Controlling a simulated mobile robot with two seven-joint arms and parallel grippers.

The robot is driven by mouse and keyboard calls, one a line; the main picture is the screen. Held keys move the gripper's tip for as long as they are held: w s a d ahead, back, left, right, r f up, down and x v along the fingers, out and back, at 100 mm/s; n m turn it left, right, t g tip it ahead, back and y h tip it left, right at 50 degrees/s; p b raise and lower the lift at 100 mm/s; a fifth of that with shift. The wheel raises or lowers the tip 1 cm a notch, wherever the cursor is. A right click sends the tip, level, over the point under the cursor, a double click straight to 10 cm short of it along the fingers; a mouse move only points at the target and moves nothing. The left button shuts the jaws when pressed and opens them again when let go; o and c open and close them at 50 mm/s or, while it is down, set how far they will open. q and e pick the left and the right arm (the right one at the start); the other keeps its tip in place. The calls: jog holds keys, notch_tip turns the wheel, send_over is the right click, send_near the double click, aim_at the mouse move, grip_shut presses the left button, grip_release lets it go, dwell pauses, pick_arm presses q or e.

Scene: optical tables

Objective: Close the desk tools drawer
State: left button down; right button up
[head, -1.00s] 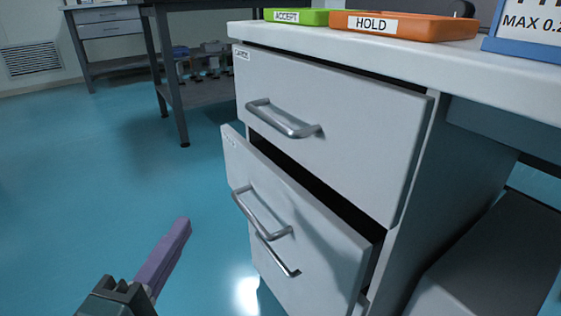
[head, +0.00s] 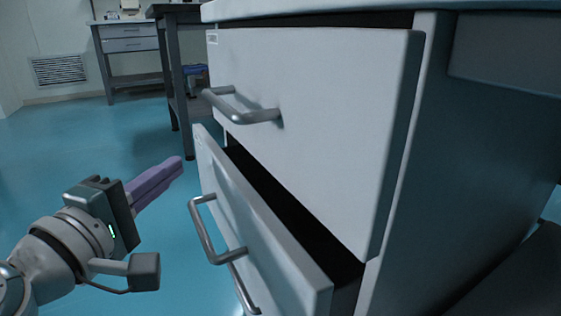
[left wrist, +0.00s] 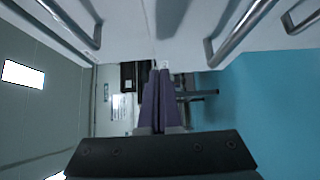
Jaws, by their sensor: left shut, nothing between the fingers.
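The desk cabinet has a closed upper drawer (head: 320,120) with a bar handle and a small label too small to read. Below it, a drawer (head: 280,260) stands partly pulled out, with a dark gap above its front; I take it as the desk tools drawer, though I cannot read its name. Its bar handle (head: 205,235) faces left. My left gripper (head: 178,163), with purple fingers, is shut and empty, left of the open drawer's front and apart from it. In the left wrist view the fingers (left wrist: 160,75) point toward the pale fronts with handles (left wrist: 240,30). My right gripper is out of view.
The desk top (head: 400,6) overhangs the drawers. Another handle shows beneath the open drawer's handle. Blue floor (head: 100,135) is open on the left.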

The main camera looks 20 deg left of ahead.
aim_at(219, 170)
pick_arm(q)
jog(key=shift+w+d, duration=1.05)
jog(key=shift+w, duration=0.05)
jog(key=shift+w+d, duration=0.2)
jog(key=shift+w, duration=0.05)
jog(key=shift+w+d, duration=0.15)
jog(key=w+d+p, duration=0.1)
jog(key=w+d, duration=0.1)
jog(key=w, duration=0.1)
jog(key=shift+d, duration=0.3)
jog(key=shift+w+d, duration=0.1)
jog(key=shift+d, duration=0.1)
jog(key=shift+a+f, duration=0.1)
jog(key=shift+a, duration=0.05)
